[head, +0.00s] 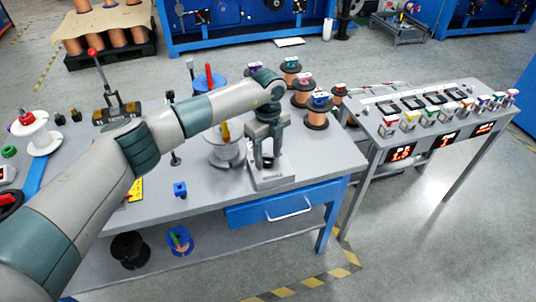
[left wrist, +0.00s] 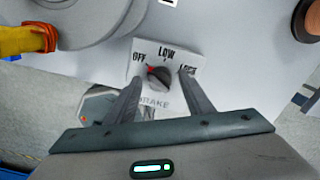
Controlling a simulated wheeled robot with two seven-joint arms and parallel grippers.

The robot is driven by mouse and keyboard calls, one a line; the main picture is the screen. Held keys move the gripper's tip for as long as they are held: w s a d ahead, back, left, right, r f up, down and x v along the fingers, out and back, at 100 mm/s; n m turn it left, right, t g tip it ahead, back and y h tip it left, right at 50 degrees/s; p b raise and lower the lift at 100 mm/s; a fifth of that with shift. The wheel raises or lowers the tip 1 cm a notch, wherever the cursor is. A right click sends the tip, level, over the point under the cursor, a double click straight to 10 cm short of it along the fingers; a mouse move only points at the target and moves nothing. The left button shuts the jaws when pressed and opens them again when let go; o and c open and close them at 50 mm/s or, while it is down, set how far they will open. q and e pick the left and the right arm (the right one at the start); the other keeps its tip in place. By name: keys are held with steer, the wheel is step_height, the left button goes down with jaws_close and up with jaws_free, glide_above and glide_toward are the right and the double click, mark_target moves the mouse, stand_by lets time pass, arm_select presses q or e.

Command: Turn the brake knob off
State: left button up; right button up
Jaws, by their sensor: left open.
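The brake knob (left wrist: 159,79) is a dark round knob with a red mark, on a light plate (left wrist: 151,48) lettered OFF, LOW, a third word that looks like LOCK, and BRAKE. The red mark sits at the knob's upper left, towards OFF. My left gripper (left wrist: 160,74) is open, one finger on each side of the knob; I cannot tell whether they touch it. My right gripper is not in view.
Copper wire spools (head: 317,112) stand behind the gripper. A pale spool (head: 222,150) stands just left of it. A table with displays (head: 448,139) stands to the right.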

mark_target(268, 156)
arm_select(q)
steer(key=shift+r, duration=0.75)
step_height(268, 156, up, 16)
steer(key=b, duration=0.3)
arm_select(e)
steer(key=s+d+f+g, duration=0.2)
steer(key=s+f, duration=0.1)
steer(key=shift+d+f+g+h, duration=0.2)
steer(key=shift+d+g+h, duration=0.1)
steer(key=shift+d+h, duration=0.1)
arm_select(q)
steer(key=shift+f, duration=0.1)
